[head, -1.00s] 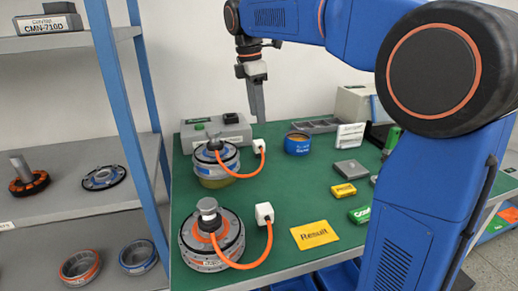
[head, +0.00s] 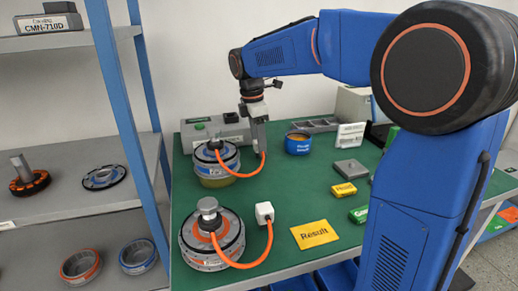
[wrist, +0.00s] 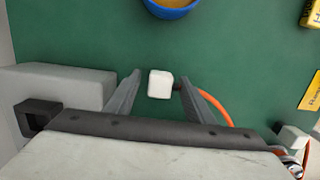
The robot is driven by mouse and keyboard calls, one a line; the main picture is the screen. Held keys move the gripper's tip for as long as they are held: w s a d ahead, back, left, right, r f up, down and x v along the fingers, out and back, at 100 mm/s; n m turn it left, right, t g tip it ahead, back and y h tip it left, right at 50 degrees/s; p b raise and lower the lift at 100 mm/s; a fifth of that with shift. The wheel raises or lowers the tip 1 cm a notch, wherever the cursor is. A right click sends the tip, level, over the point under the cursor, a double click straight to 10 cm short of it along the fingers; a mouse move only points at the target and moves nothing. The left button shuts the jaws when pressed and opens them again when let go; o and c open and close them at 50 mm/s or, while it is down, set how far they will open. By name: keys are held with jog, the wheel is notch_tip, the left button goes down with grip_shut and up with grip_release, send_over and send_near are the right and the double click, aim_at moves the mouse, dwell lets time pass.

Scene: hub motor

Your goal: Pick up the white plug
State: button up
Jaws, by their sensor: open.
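One white plug (wrist: 160,84) on an orange cable shows between the spread fingers of my gripper (wrist: 158,86) in the wrist view. My gripper is open, and I cannot tell whether either finger touches the plug. In the head view my gripper (head: 261,150) is low beside the rear hub motor (head: 216,160) and hides this plug. A second white plug (head: 264,212) stands on the green table by the front hub motor (head: 212,240), joined to it by an orange cable. It also shows at the lower right of the wrist view (wrist: 293,138).
A grey box (head: 229,128) stands behind the rear motor, close to my gripper's left in the wrist view (wrist: 70,88). A blue round container (head: 298,143) is to the right. A yellow Result card (head: 314,235) lies in front. A shelf rack (head: 130,130) borders the table's left.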

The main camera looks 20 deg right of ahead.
jog(key=shift+f, duration=0.2)
grip_shut()
jog(key=shift+r, duration=0.1)
